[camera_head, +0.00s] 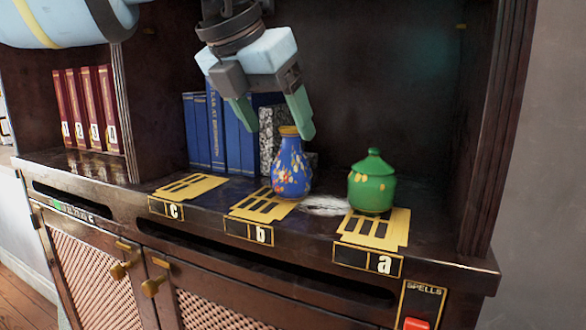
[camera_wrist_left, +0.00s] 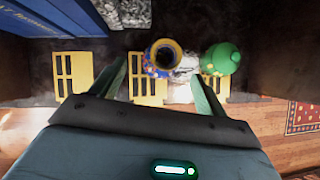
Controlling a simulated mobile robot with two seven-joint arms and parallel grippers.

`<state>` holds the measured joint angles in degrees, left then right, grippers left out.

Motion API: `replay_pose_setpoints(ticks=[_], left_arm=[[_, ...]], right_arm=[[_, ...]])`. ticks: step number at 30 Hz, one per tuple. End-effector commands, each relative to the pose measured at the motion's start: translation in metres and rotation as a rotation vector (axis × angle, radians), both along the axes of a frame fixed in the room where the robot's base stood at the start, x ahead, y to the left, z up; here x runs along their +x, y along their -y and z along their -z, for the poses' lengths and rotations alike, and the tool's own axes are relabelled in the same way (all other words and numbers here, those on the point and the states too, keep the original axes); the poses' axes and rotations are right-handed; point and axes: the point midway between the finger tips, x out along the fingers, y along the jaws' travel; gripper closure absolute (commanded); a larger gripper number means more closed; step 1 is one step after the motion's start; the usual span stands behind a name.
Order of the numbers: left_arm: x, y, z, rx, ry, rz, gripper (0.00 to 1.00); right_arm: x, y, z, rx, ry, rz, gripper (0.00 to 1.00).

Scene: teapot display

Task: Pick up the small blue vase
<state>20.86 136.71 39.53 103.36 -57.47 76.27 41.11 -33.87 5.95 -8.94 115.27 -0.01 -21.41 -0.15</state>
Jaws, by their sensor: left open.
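The small blue vase (camera_head: 291,168) has a yellow rim and a pale and red floral pattern. It stands upright on the shelf, at the back of the yellow pad marked b. My left gripper (camera_head: 272,120) is open, pointing down just above and behind the vase, with its green fingers apart and nothing between them. In the left wrist view the vase (camera_wrist_left: 163,58) shows from above by its round mouth, ahead of the gap between the open fingers (camera_wrist_left: 161,80). My right gripper is in neither view.
A green lidded pot (camera_head: 372,186) stands on pad a (camera_head: 388,230), right of the vase. Pad c (camera_head: 190,186) is bare. Blue books (camera_head: 217,135) and a speckled block (camera_head: 270,135) stand behind. The cabinet's right side wall (camera_head: 490,130) bounds the shelf.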

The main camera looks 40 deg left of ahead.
Motion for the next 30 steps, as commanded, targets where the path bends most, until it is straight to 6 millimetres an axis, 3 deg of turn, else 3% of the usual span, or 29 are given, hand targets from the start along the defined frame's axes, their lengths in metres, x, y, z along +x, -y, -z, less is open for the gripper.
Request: replay_pose_setpoints(ticks=[4,11,22,30], left_arm=[[0.009,0.0,0.015,-0.002,-0.005,0.0,0.25],[0.013,0.0,0.02,-0.002,-0.002,0.0,0.25],[0.04,0.002,0.054,-0.003,-0.003,-0.001,0.25],[0.043,0.002,0.059,-0.001,-0.001,0.0,0.25]], right_arm=[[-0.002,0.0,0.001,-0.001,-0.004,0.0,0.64],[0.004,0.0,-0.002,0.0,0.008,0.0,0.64],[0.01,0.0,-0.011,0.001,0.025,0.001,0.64],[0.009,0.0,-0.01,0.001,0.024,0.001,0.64]])
